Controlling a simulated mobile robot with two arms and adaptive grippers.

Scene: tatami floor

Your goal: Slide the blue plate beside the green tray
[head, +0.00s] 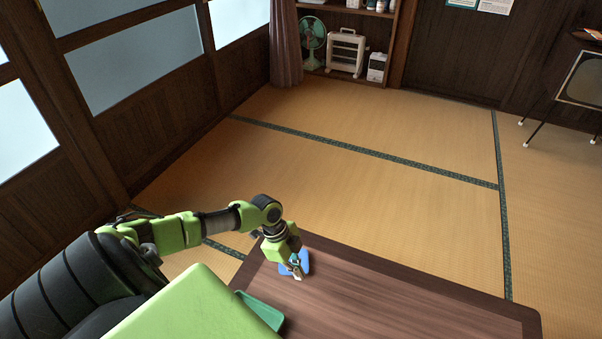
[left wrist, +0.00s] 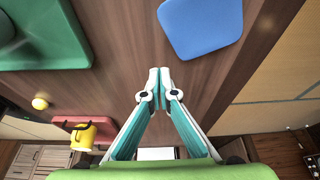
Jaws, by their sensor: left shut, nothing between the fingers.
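The blue plate (head: 305,264) lies flat near the far left corner of the brown table and is partly hidden by my left gripper (head: 298,273) in the head view. The green tray (head: 262,309) lies closer, to the lower left, and is partly hidden by my arm. The left wrist view shows the plate (left wrist: 202,26) at the top right and the tray (left wrist: 60,40) at the top left, with bare table between them. There my left gripper (left wrist: 159,74) is shut and empty, its fingertips just below the plate in the picture. My right gripper is not in view.
The table (head: 400,300) is bare to the right of the plate. Its far left edge runs close beside the plate. The left wrist view also shows a yellow mug (left wrist: 85,136), a red flat item (left wrist: 66,121) and a small yellow ball (left wrist: 40,103). Tatami floor surrounds the table.

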